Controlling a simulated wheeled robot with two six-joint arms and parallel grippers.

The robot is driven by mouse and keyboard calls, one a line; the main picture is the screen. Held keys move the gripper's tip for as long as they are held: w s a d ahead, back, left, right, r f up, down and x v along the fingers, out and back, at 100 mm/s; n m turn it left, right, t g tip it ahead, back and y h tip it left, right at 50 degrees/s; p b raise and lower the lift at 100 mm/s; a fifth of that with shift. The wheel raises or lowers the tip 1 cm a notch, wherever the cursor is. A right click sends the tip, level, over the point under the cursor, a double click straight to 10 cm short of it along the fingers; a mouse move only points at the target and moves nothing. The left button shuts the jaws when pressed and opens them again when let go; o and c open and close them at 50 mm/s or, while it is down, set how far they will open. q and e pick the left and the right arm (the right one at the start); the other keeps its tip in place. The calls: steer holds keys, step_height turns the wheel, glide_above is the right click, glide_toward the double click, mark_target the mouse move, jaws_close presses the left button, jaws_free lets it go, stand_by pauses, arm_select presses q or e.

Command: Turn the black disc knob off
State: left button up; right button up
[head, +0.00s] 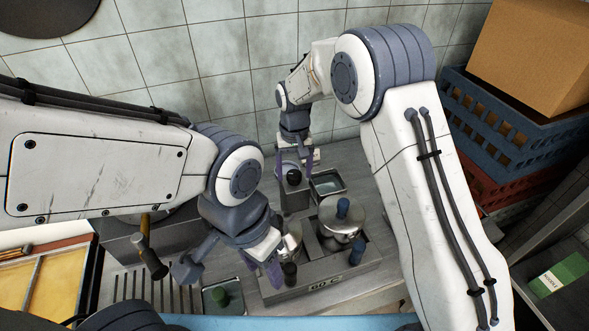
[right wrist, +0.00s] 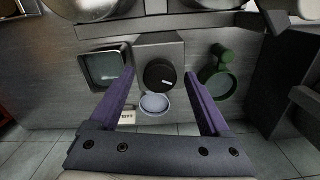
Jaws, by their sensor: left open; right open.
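The black disc knob (head: 293,177) sits on top of a small grey metal box (head: 295,200) in the head view. In the right wrist view the black disc knob (right wrist: 160,74) shows a short white mark at its right side. My right gripper (head: 295,160) is open at the knob; its purple fingers lie on either side of the disc in the wrist view, and I cannot tell if they touch it. My left gripper (head: 261,268) is open and empty, lower in the head view, beside a steel pot and the front knobs.
A steel pot with a blue knob (head: 343,208) stands right of the box, near a water-filled tray (head: 328,183). A black knob (head: 290,270) and a blue knob (head: 358,247) are on the front unit. A green handled ring (right wrist: 220,75) is right of the disc in the wrist view.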

mark_target(294, 174)
steer(key=shift+c, duration=0.3)
jaws_close()
steer(key=n, duration=0.4)
steer(key=shift+n, duration=0.4)
steer(key=shift+o, duration=0.3)
jaws_free()
step_height(294, 174, up, 11)
steer(key=b, duration=0.2)
steer(key=shift+f, duration=0.2)
